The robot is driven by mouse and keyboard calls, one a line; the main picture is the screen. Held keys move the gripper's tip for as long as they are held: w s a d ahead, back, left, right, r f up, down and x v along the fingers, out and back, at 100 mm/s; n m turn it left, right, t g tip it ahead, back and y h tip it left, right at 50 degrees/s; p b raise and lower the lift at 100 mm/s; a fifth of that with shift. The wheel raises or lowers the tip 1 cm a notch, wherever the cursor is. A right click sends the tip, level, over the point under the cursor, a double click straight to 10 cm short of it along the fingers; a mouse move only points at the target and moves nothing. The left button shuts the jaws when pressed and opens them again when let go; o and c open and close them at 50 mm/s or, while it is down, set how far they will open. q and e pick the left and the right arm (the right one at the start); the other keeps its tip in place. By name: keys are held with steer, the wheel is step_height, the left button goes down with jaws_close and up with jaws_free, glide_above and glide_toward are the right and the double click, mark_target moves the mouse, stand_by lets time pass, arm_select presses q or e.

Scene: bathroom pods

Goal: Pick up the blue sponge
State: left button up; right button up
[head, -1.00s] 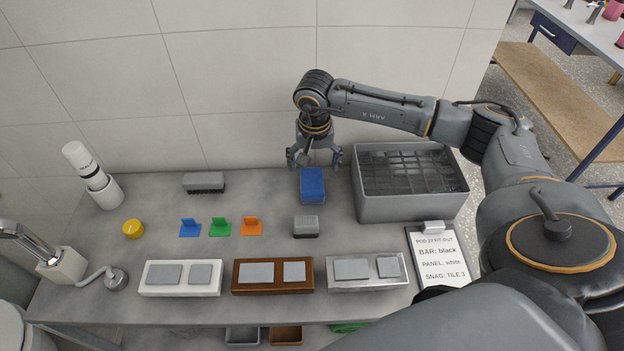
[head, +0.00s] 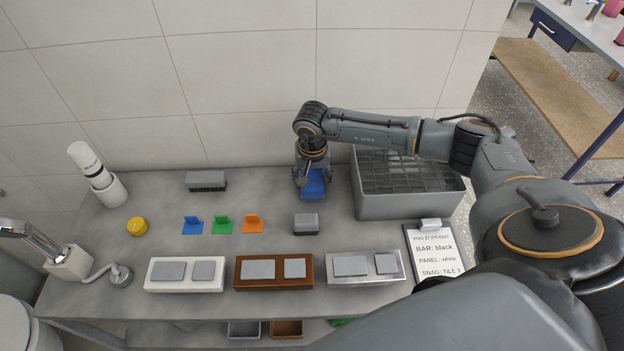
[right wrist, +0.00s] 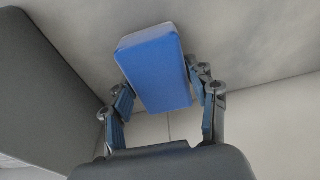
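The blue sponge (head: 315,186) is a block on the grey counter toward the back wall, partly hidden from above by my right gripper (head: 312,188). In the right wrist view the sponge (right wrist: 158,72) shows a blue face and a pale end. The fingers of my right gripper (right wrist: 158,82) stand on either side of it, very close to its long sides. I cannot tell whether they press on it. The sponge shows no clear gap to the counter. My left gripper is not in view.
A grey crate (head: 410,204) stands just right of the sponge. A grey block (head: 305,224) lies in front of it, and a brush (head: 206,180) lies to its left. Coloured clips (head: 222,225) and a clipboard (head: 433,250) are also on the counter. The tiled wall (head: 240,80) rises behind.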

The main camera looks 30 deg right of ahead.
mark_target(312, 178)
steer(key=c, duration=0.5)
steer(key=shift+o, duration=0.2)
steer(key=shift+r+b, duration=0.4)
steer(key=shift+r, duration=0.1)
step_height(312, 178, up, 3)
steer(key=shift+s+a+f+b, duration=0.1)
steer(key=shift+s+f+b, duration=0.1)
steer(key=shift+b, duration=0.3)
steer(key=s+a+r+b, duration=0.1)
steer(key=s+a+r, duration=0.1)
steer(key=s+r, duration=0.2)
steer(key=s+a+r+b, duration=0.2)
steer(key=s+r, duration=0.3)
steer(key=s, duration=0.3)
steer(key=shift+s+a+r, duration=0.2)
steer(key=shift+a+r, duration=0.05)
steer(key=shift+a, duration=0.5)
